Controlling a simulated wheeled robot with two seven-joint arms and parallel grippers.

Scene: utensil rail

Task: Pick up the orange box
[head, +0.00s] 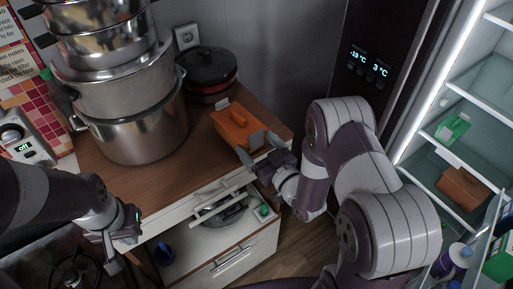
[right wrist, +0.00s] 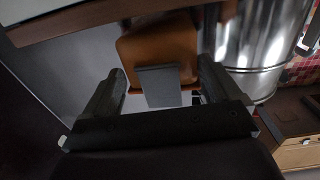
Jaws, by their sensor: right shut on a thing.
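The orange box (head: 236,124) is at the right end of the wooden counter, beside the black pot. My right gripper (head: 262,150) is at its near side, over the counter's front edge. In the right wrist view the box (right wrist: 160,48) shows between the two fingers, with a grey plate in front of it. My right gripper (right wrist: 160,88) is shut on the box. I cannot tell whether the box touches the counter. My left gripper (head: 122,246) is at the lower left, away from the box; its finger opening is not clear.
Stacked steel pots (head: 135,120) fill the counter's left part, and a black lidded pot (head: 208,68) stands at the back. An open drawer (head: 215,205) is below the counter. An open fridge (head: 455,130) with items on its shelves is at the right.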

